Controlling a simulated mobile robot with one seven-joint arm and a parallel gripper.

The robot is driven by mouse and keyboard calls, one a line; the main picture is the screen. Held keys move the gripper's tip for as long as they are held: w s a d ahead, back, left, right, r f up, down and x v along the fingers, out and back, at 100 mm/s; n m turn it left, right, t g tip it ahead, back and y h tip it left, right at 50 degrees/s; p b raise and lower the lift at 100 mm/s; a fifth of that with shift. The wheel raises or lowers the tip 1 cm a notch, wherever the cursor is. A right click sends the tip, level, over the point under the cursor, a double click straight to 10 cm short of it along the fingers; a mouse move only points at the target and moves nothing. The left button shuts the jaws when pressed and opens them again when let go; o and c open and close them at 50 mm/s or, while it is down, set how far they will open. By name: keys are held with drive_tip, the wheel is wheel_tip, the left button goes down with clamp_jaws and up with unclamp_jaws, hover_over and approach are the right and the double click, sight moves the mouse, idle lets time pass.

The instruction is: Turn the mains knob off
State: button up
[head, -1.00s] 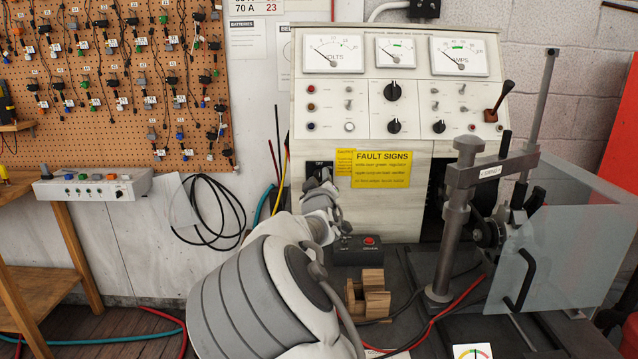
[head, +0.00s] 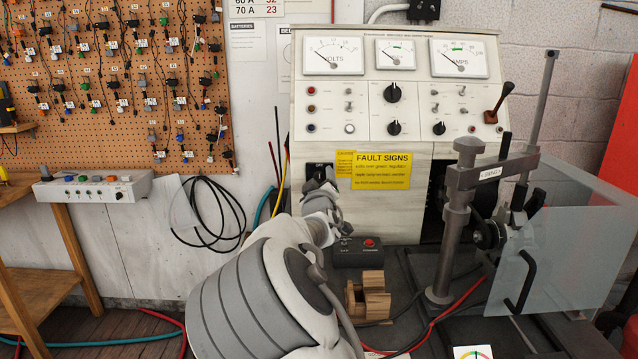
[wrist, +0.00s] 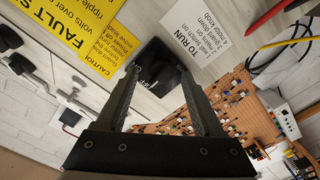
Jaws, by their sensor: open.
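The mains knob is a black knob on a black switch plate (head: 318,169) low on the left of the test bench's front panel. In the wrist view the black knob (wrist: 161,77) lies between my fingertips, seen close up, with white lettering on its plate partly covered. My gripper (head: 320,182) is at the plate in the head view, with the arm hiding much of it. In the wrist view my gripper (wrist: 160,84) is open, one finger on each side of the knob. I cannot tell whether either finger touches it.
A yellow fault signs label (head: 381,170) is right of the knob. A white instruction card (wrist: 208,42) is near it in the wrist view. Below stand a black box with a red button (head: 369,243) and a wooden block (head: 368,293). A metal clamp post (head: 455,220) rises at right.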

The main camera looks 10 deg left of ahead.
drive_tip(key=shift+s, duration=0.1)
drive_tip(key=p+v, duration=0.2)
drive_tip(key=v, duration=1.5)
drive_tip(key=shift+s+d, duration=0.1)
drive_tip(key=shift+d, duration=0.05)
drive_tip(key=s+d+f+m+g+h+p, duration=0.2)
drive_tip(key=d+m+g+p, duration=0.3)
drive_tip(key=d, duration=0.9)
drive_tip(key=s+d+r+m+g+h+p, duration=0.1)
drive_tip(key=s+d+r+m+g+p, duration=0.1)
drive_tip(key=s+d, duration=0.3)
drive_tip(key=s+d+r+m+g+p, duration=0.2)
drive_tip(key=s+d+r, duration=0.3)
drive_tip(key=s, duration=0.7)
drive_tip(key=s+d+r+m+g+h+p, duration=0.1)
drive_tip(key=s+d+r, duration=0.3)
drive_tip(key=s, duration=0.5)
drive_tip(key=shift+s+d+r+m+g+h+p, duration=0.35)
drive_tip(key=shift+d+g+p, duration=0.2)
drive_tip(key=shift+g+p, duration=0.3)
drive_tip(key=shift+f, duration=0.1)
